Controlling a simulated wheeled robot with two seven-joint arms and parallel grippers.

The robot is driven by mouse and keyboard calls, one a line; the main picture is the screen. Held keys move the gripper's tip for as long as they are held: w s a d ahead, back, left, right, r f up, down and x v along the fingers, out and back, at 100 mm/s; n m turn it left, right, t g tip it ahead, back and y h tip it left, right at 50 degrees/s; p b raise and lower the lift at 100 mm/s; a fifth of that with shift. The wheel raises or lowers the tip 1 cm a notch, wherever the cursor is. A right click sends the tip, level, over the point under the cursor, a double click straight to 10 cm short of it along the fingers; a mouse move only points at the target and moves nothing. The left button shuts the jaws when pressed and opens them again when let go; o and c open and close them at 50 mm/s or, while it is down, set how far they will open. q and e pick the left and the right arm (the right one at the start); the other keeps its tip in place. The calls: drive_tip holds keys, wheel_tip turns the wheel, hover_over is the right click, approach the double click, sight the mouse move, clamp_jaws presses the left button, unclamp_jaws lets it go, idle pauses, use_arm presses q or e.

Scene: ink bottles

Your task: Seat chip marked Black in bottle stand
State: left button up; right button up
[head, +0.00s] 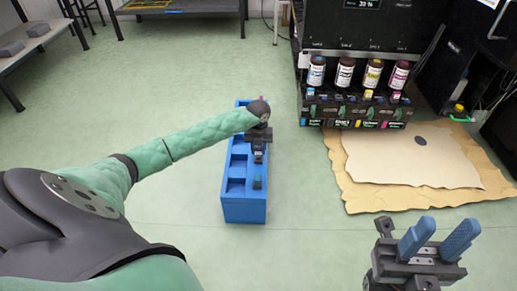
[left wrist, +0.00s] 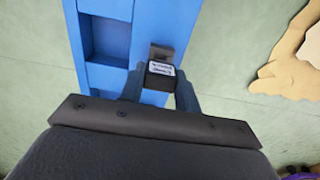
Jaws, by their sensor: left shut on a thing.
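My left gripper (head: 258,157) is over the right side of a blue rack (head: 243,211) on the floor. In the left wrist view its fingers are shut on a small black chip (left wrist: 161,69) with a white label, too small to read. The chip is at the rack's right edge, by a grey bracket-like piece (left wrist: 162,52); I cannot tell whether it touches the rack. The bottle stand (head: 352,113), dark with several labelled ink bottles, is at the upper right, apart from this gripper. My right gripper (head: 438,241) is open and empty at the lower right.
Brown sheets (head: 405,165) lie on the floor in front of the stand. A dark printer-like cabinet (head: 360,30) rises behind the bottles. The rack has empty square pockets. Green floor is clear between rack and sheets.

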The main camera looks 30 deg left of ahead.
use_arm(q)
drive_tip(key=shift+p, duration=0.4)
idle(0.3)
drive_tip(key=shift+f, duration=0.8)
idle(0.7)
drive_tip(key=shift+f+p, duration=0.15)
drive_tip(key=shift+p, duration=0.15)
idle(0.3)
drive_tip(key=o, duration=1)
drive_tip(key=shift+o, duration=0.2)
drive_tip(key=shift+r+p, duration=2.8)
drive_tip(key=shift+r, duration=0.75)
